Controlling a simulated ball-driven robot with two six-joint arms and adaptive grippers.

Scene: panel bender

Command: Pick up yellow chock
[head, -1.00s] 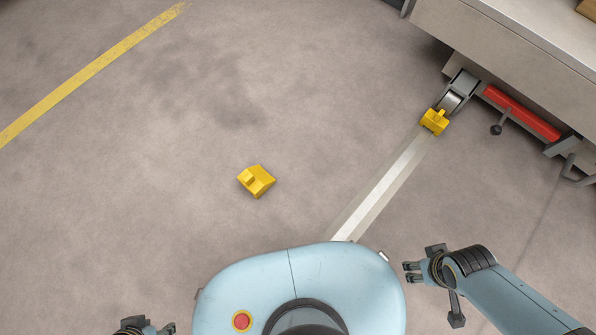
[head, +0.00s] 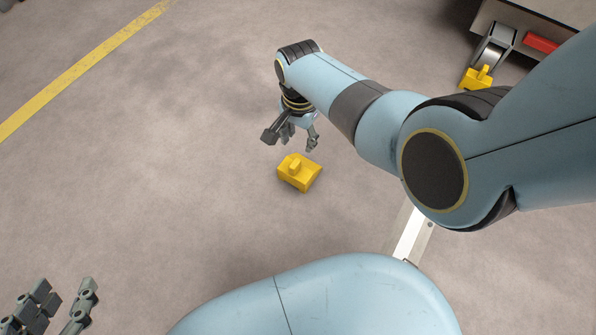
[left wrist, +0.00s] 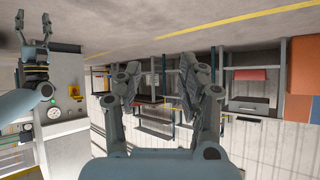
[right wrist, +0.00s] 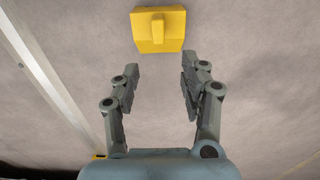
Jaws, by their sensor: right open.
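A yellow chock (head: 299,172) lies alone on the open floor near the middle of the head view. It also shows at the top of the right wrist view (right wrist: 158,30), beyond the fingertips. My right gripper (head: 292,142) is open and empty, just above the chock in the head picture. In the right wrist view its fingers (right wrist: 160,80) stand apart with only floor between them. My left gripper (head: 62,300) is open and empty at the bottom left, away from the chock. A second yellow chock (head: 477,77) sits against a wheel at the upper right.
The wheel (head: 494,45) and a red bar (head: 541,42) belong to a machine at the upper right. A pale floor strip (head: 410,236) is partly hidden by my right arm. A yellow floor line (head: 80,69) runs at the upper left. The floor around the free chock is clear.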

